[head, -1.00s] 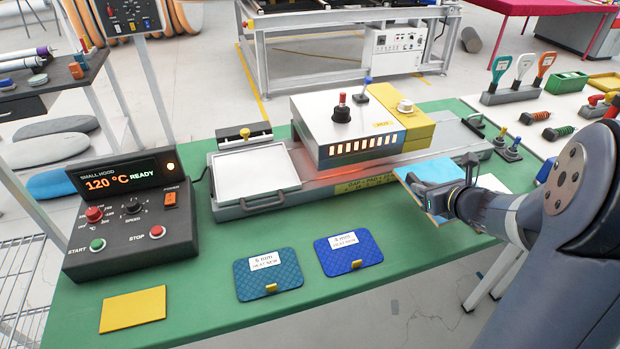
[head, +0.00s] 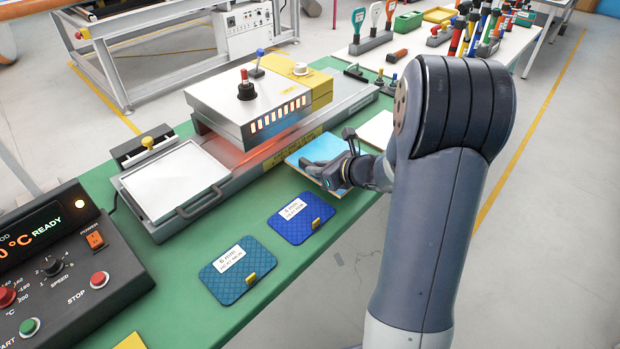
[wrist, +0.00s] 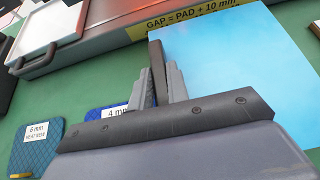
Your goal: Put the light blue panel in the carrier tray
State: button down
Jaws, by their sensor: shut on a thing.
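The light blue panel (head: 318,150) is a thin flat board with a brownish edge. It lies or hovers just above the bench in front of the press; I cannot tell which. My gripper (head: 328,174) is shut on its near left edge. In the wrist view, the panel (wrist: 235,75) fills the upper right and the fingers (wrist: 160,80) close at its left edge. The carrier tray (head: 206,194), a pale flat tray with a front handle, sits on the rail left of the press hood and looks empty. Its corner (wrist: 45,32) shows in the wrist view.
The hood (head: 248,105) glows at its opening, right of the tray. Two blue pads (head: 300,218) (head: 237,270) lie on the green bench (head: 175,295) in front. A control box (head: 65,265) stands at left. A white panel (head: 378,131) lies right of the gripper.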

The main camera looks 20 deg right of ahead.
jog(key=shift+f+b, duration=0.3)
jog(key=shift+f, duration=1.65)
jog(key=shift+f, duration=0.15)
jog(key=c, duration=1.4)
grip_release()
jog(key=shift+o, duration=0.2)
